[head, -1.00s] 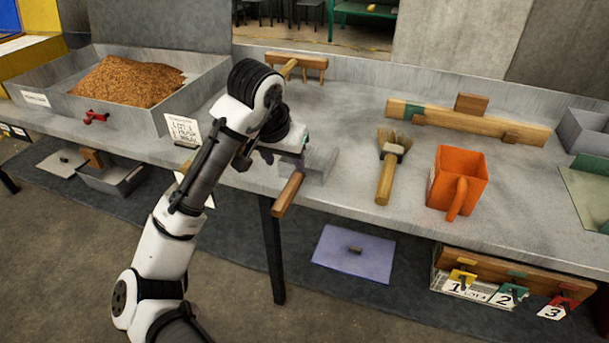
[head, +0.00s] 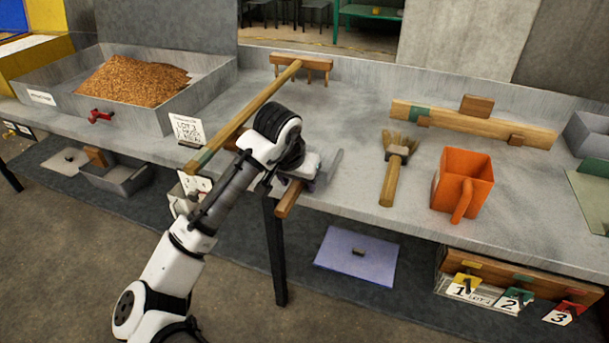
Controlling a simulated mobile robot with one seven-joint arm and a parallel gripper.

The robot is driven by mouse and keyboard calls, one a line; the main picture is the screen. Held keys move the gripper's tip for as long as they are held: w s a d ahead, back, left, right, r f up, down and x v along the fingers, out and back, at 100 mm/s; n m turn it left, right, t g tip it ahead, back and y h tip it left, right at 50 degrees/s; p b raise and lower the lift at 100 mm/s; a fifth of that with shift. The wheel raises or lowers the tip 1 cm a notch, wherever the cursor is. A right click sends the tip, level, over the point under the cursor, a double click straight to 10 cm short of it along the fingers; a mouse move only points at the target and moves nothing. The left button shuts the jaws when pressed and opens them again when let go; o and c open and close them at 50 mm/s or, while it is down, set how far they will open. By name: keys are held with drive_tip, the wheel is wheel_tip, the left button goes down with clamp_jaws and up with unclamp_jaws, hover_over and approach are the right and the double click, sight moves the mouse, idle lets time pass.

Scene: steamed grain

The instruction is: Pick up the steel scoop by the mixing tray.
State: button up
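The steel scoop lies at the bench's front edge, right of the mixing tray (head: 215,88). Its grey metal side (head: 333,168) shows just right of my wrist. Its wooden handle (head: 287,203) sticks out over the edge. My gripper (head: 298,182) is low over the scoop, where handle and metal meet. My wrist hides most of the scoop's metal part. The fingers are mostly hidden, so I cannot tell whether they are open or shut, or touch the handle. The mixing tray holds a heap of brown grain (head: 132,80).
A long-handled wooden rake (head: 245,118) lies left of my wrist, its handle passing close. A brush (head: 392,172), an orange jug (head: 463,182) and a wooden board (head: 475,122) are to the right. A lettered card (head: 187,129) stands near the tray.

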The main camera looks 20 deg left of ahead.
clamp_jaws()
idle(1.3)
